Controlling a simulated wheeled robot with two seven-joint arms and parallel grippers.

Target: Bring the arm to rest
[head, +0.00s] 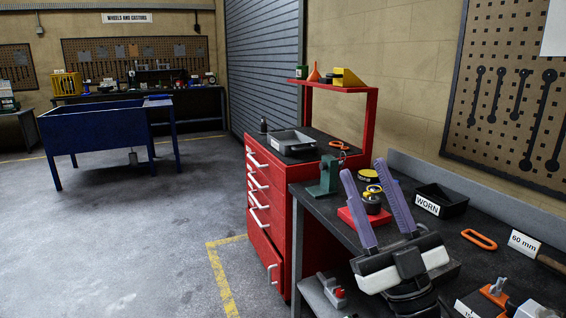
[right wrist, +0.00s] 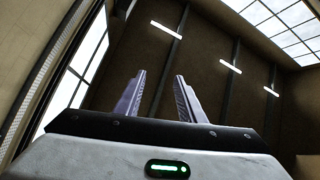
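My right gripper (head: 364,167) is raised above the dark workbench (head: 462,262), its two purple fingers pointing up. The fingers are apart with nothing between them. In the right wrist view the same gripper (right wrist: 160,74) is open and empty, facing the ceiling and its lights. My left gripper is in neither view. The task line names no object apart from the arm. From the head view, the gripper hides part of the bench and overlaps a red block (head: 349,217) with a round metal part (head: 372,204) on it.
A black tray (head: 455,207) marked WORN, an orange ring (head: 479,239) and a "60 mm" sign (head: 524,243) are on the bench. A green tool (head: 326,177) stands at its far left. The red drawer cabinet (head: 269,239) adjoins it. Open floor (head: 130,245) lies left.

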